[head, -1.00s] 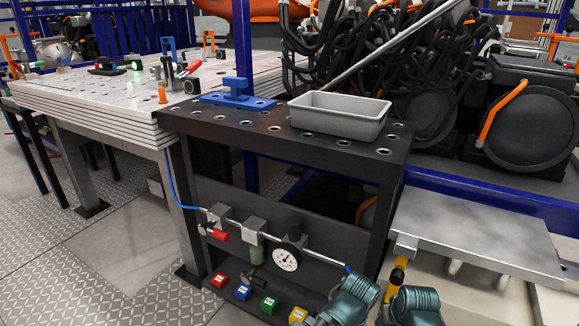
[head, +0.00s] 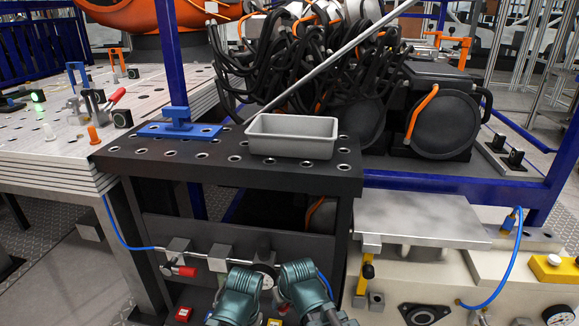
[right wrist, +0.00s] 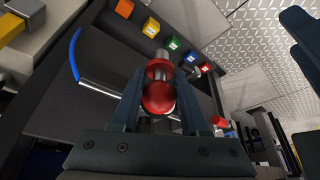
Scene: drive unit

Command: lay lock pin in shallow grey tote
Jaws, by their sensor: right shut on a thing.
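The shallow grey tote (head: 290,147) stands on the black perforated bench in the head view, and its visible inside looks empty. My two teal arms come in at the bottom of the head view, below and in front of the tote, with no fingertips visible there. In the right wrist view my right gripper (right wrist: 160,95) is shut on the lock pin (right wrist: 158,97), which shows a red rounded knob, a red collar and a grey metal tip. Dark pieces at that view's right edge look like part of my left gripper (right wrist: 304,45); their opening is unclear.
A blue bracket (head: 178,128) stands on the black bench (head: 200,165) left of the tote. A grey rod leans behind the tote, beside black cables. A metal plate (head: 420,220) lies lower right. Coloured blocks (right wrist: 174,42) sit on the shelf below.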

